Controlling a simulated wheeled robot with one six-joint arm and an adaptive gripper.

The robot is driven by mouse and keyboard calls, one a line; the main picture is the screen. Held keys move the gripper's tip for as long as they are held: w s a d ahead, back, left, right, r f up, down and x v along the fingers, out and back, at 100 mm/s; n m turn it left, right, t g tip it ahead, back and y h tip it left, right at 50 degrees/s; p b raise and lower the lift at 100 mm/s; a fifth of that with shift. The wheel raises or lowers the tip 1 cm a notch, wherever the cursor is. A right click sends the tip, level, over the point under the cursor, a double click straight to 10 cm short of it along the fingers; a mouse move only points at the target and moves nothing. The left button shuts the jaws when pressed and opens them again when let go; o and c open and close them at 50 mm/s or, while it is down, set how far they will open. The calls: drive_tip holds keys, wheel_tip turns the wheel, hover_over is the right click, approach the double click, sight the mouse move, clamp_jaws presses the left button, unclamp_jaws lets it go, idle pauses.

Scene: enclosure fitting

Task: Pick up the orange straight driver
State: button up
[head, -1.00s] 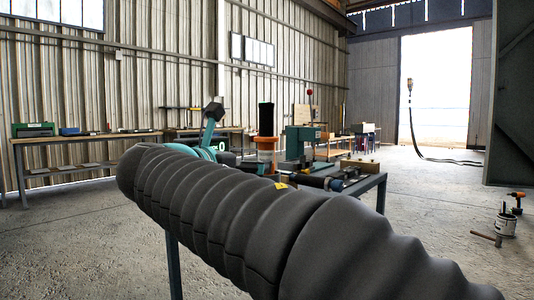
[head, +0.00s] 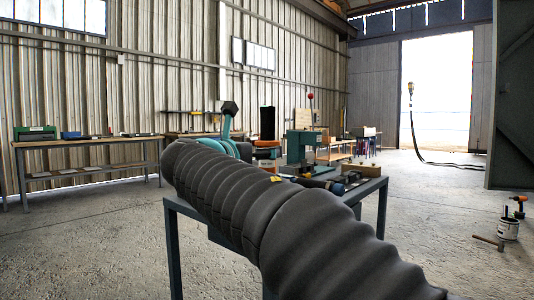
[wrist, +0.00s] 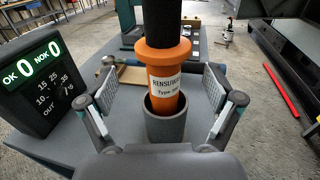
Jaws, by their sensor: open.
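The orange straight driver (wrist: 164,88) stands upright in a grey cup-shaped holder (wrist: 166,127) in the wrist view. It has a black upper part, an orange collar and a white label. Its lower end is hidden inside the holder. In the head view the driver (head: 267,123) shows beyond my arm, with its lower part partly covered. My gripper (wrist: 160,90) is open, with one finger to the left and one to the right of the orange body. Gaps show between the pads and the driver.
A green press (head: 300,146) stands behind on the blue-grey table. A dark panel (wrist: 287,50) and a red bar (wrist: 281,92) lie to the right in the wrist view.

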sight(267, 147)
drive_tip(key=x, duration=0.4)
drive_tip(key=shift+d+r, duration=0.15)
drive_tip(key=shift+d, duration=0.05)
clamp_jaws()
drive_tip(key=shift+r, duration=0.15)
